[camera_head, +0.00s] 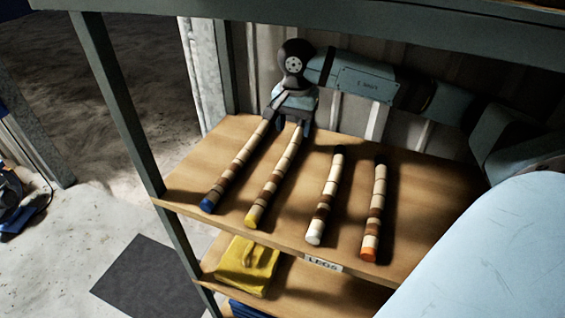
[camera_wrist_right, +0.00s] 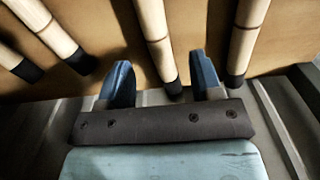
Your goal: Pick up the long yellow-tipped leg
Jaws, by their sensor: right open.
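The long yellow-tipped leg (camera_head: 273,180) lies on the upper wooden shelf, banded cream and brown, its yellow end toward the front. My right gripper (camera_head: 290,118) is open at the far ends of the two long legs. In the right wrist view a leg (camera_wrist_right: 155,35) with a black end lies between the open fingers of the gripper (camera_wrist_right: 163,82); by its place in the row it is the yellow-tipped one. The fingers appear apart from it. My left gripper is not in view.
A long blue-tipped leg (camera_head: 236,169) lies close to the left. Shorter white-tipped (camera_head: 325,198) and orange-tipped (camera_head: 375,210) legs lie to the right. A shelf post (camera_head: 118,108) stands at left, a metal wall (camera_head: 262,55) behind. A yellow object (camera_head: 245,264) sits on the lower shelf.

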